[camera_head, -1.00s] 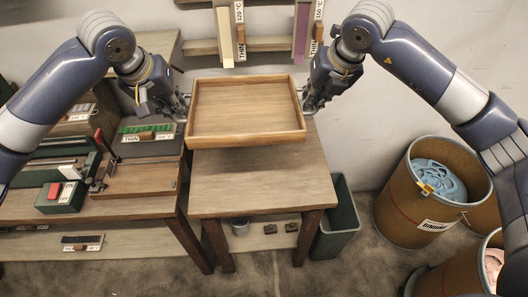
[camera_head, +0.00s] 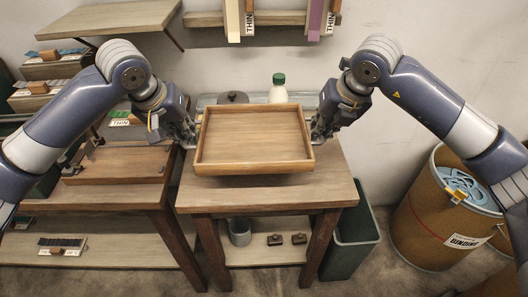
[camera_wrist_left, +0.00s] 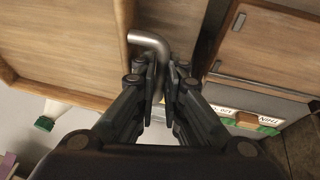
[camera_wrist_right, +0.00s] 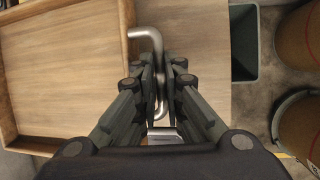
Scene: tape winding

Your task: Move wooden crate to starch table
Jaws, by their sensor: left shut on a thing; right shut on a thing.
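The wooden crate (camera_head: 254,138) is a shallow, empty tray held level above a small wooden table (camera_head: 262,190) in the head view. I cannot tell whether this is the starch table. My left gripper (camera_head: 190,140) is shut on the crate's left metal handle, which shows in the left wrist view (camera_wrist_left: 152,42). My right gripper (camera_head: 318,130) is shut on the right metal handle, which shows in the right wrist view (camera_wrist_right: 146,34). The crate hides the middle of the table's back part.
A white bottle with a green cap (camera_head: 278,90) and a dark-lidded pot (camera_head: 232,98) stand behind the crate. A workbench (camera_head: 110,195) adjoins on the left. A green bin (camera_head: 352,235) and a binding drum (camera_head: 440,220) stand on the right. The table's front is bare.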

